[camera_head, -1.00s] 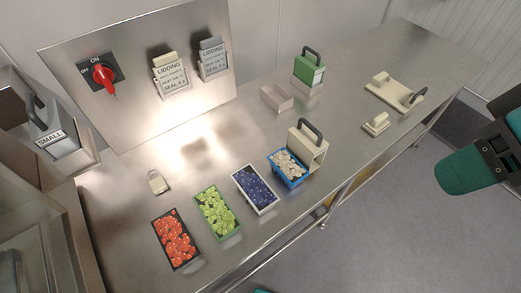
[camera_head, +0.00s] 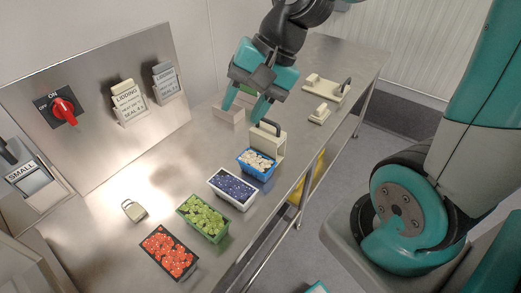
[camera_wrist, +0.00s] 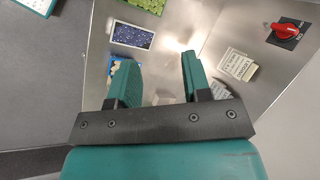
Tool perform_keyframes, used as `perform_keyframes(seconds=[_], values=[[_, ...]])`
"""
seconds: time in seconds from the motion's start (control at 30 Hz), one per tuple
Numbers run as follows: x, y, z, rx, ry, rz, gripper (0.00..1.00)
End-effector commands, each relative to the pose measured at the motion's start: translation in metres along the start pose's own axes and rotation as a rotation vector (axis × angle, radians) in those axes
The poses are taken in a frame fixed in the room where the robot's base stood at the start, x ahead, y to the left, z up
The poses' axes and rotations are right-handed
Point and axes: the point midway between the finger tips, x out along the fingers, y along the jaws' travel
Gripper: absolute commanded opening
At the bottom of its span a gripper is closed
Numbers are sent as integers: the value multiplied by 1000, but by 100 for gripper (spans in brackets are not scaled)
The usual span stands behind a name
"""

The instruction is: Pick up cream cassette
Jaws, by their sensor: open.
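A cream box with a black handle (camera_head: 278,145) stands on the steel bench, behind the blue punnet and touching or overlapping it. A cream labelled block (camera_head: 129,106) is mounted on the upright steel panel; it also shows in the wrist view (camera_wrist: 238,65). I cannot tell which of these is the cream cassette. My gripper (camera_head: 245,109) is open, its fingers pointing down over the bench behind the cream box. In the wrist view, my gripper (camera_wrist: 160,62) has nothing between its fingertips. My fingers hide part of the bench there.
Blue (camera_head: 245,160), white, green and red-filled punnets line the front edge. Cream fixtures (camera_head: 322,90) stand at the far end. A grey labelled block (camera_head: 166,82) and red switch (camera_head: 63,110) are on the panel.

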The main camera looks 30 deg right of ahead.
Motion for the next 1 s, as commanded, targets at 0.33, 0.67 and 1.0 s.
perform_keyframes(seconds=[0.33, 0.67, 1.0], values=[[11, 135, -170, 1630, 40, -427, 44], [13, 188, -209, 2103, -36, -624, 44], [78, 168, -240, 2102, -36, -618, 44]])
